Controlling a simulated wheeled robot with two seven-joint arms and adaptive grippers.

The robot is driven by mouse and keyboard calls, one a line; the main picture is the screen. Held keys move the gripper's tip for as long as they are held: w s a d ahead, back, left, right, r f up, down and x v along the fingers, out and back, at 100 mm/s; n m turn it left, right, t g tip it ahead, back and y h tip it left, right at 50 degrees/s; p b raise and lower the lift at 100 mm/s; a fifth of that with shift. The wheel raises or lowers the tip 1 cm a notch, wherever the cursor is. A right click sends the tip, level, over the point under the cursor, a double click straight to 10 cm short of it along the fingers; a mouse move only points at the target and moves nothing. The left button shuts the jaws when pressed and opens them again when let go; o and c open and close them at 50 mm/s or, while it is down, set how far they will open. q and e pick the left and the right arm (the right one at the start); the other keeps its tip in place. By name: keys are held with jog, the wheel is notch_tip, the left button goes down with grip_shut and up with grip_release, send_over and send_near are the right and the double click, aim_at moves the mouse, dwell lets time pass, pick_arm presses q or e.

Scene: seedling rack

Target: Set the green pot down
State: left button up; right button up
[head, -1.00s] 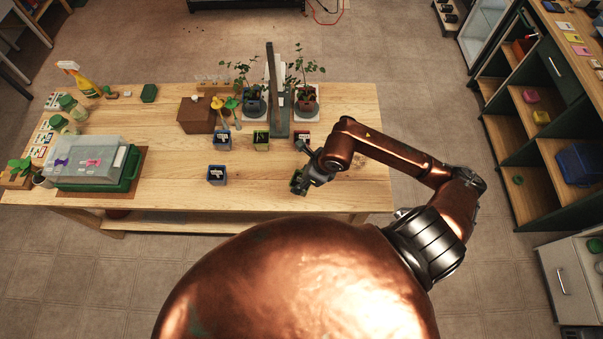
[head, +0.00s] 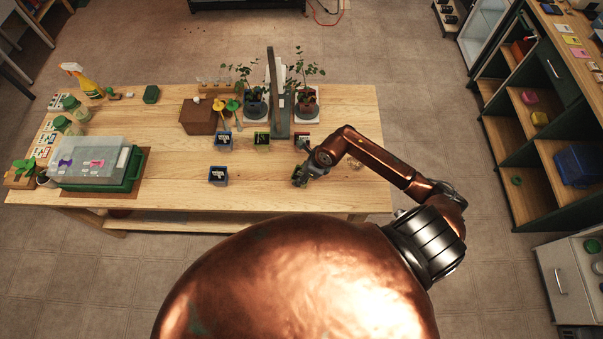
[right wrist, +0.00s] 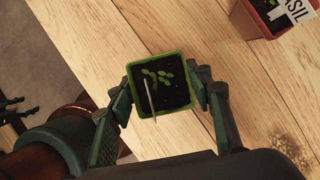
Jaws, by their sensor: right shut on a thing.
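The green pot (right wrist: 160,88) is square, with dark soil, a small seedling and a thin pale stick in it. My right gripper (right wrist: 162,92) is shut on it, one finger on each side, in the right wrist view. In the head view my right gripper (head: 300,176) is at the right part of the table, largely covering the green pot (head: 298,181). Whether the pot's base touches the table is hidden. My left gripper does not show.
A red labelled pot (right wrist: 264,16) stands near the held pot. Blue pots (head: 218,175) and another green pot (head: 262,139) stand to the left on the wooden table (head: 150,190). A tall grey post (head: 271,92) and two plants stand behind. Table around the gripper's front is clear.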

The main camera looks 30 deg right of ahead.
jog(key=o, duration=1.2)
jog(key=shift+o, duration=0.2)
jog(key=v, duration=1.2)
jog(key=shift+b, duration=0.45)
jog(key=shift+w+r, duration=0.1)
